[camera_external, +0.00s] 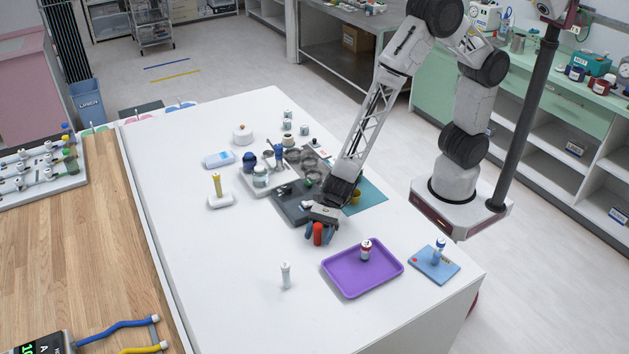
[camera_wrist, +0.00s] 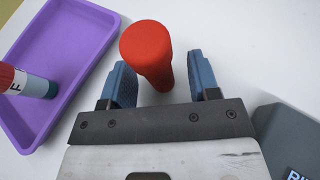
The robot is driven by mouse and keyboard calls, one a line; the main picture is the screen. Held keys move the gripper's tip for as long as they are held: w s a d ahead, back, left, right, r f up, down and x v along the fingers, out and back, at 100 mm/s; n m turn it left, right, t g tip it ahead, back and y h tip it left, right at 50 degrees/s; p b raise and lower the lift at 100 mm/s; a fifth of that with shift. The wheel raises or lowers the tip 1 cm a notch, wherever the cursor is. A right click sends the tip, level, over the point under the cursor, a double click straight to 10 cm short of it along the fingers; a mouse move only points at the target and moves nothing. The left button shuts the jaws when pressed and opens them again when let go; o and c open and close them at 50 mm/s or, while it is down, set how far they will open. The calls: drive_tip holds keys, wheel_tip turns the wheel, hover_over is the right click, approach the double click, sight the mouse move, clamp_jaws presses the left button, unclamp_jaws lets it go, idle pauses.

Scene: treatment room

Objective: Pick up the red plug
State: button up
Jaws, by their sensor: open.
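The red plug (camera_wrist: 147,50) stands on the white table, its rounded red top facing the wrist camera. In the external view the red plug (camera_external: 318,234) shows just below my gripper (camera_external: 320,232). In the wrist view my gripper (camera_wrist: 160,80) is open, with one blue finger on each side of the plug. I see a gap between the plug and the right finger; the left finger is close to it, and I cannot tell whether they touch.
A purple tray (camera_external: 345,283) lies to the right, holding a red-and-white labelled vial (camera_external: 366,250); the tray (camera_wrist: 88,20) is at left in the wrist view. A dark grey box (camera_external: 290,205) lies behind my gripper. A white vial (camera_external: 286,275) stands in front. The front left table is clear.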

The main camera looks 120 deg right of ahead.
drive_tip(key=shift+w+a+f, duration=0.2)
drive_tip(key=shift+w+a, duration=0.05)
drive_tip(key=shift+w, duration=0.05)
drive_tip(key=shift+c, duration=0.5)
drive_tip(key=c, duration=0.9)
